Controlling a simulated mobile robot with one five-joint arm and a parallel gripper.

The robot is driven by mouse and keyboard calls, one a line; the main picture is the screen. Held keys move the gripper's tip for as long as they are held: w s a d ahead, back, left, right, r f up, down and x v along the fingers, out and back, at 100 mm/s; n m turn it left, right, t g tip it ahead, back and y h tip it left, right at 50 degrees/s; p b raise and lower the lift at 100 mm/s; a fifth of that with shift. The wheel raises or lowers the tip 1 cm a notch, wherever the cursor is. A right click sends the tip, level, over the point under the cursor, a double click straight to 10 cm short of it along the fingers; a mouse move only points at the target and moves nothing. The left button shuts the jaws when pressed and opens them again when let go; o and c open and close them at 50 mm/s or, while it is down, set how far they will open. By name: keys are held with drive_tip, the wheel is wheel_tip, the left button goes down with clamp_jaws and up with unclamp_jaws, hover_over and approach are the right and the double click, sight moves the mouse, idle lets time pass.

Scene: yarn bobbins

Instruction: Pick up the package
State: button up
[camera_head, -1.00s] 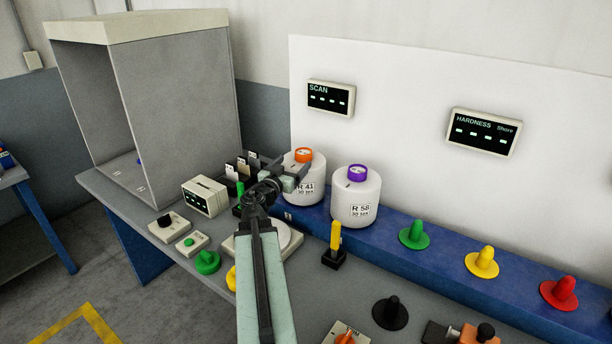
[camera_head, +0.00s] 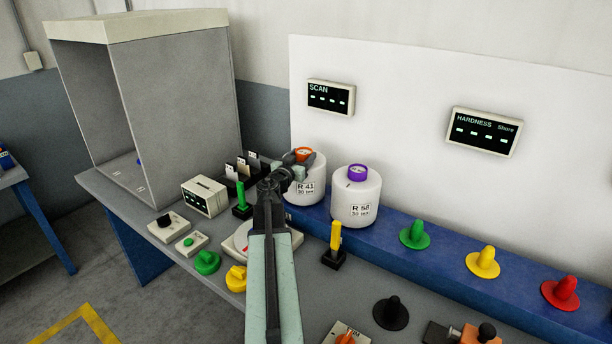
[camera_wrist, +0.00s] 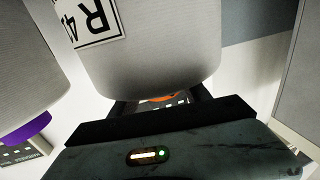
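Two white yarn packages stand on the blue shelf. The left one (camera_head: 313,188) is labelled R 41 and has an orange top (camera_head: 304,153). The right one (camera_head: 356,202) is labelled R 58 and has a purple top (camera_head: 357,173). My gripper (camera_head: 297,161) is at the upper part of the R 41 package, partly covering it. In the wrist view the R 41 package (camera_wrist: 160,50) fills the middle. Its orange top (camera_wrist: 160,98) shows between my two spread dark fingers, with gaps beside it. Whether a finger touches is not clear. The R 58 package (camera_wrist: 25,65) is at left.
A grey booth (camera_head: 180,100) stands at the back left. A green lever (camera_head: 241,195), a yellow lever (camera_head: 335,240) and a round scale (camera_head: 238,240) are on the bench near my arm. Green, yellow and red knobs (camera_head: 560,291) line the shelf at right.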

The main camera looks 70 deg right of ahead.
drive_tip(key=shift+s, duration=0.1)
clamp_jaws()
drive_tip(key=shift+r, duration=0.1)
wheel_tip(320, 180, up, 10)
drive_tip(key=p, duration=1)
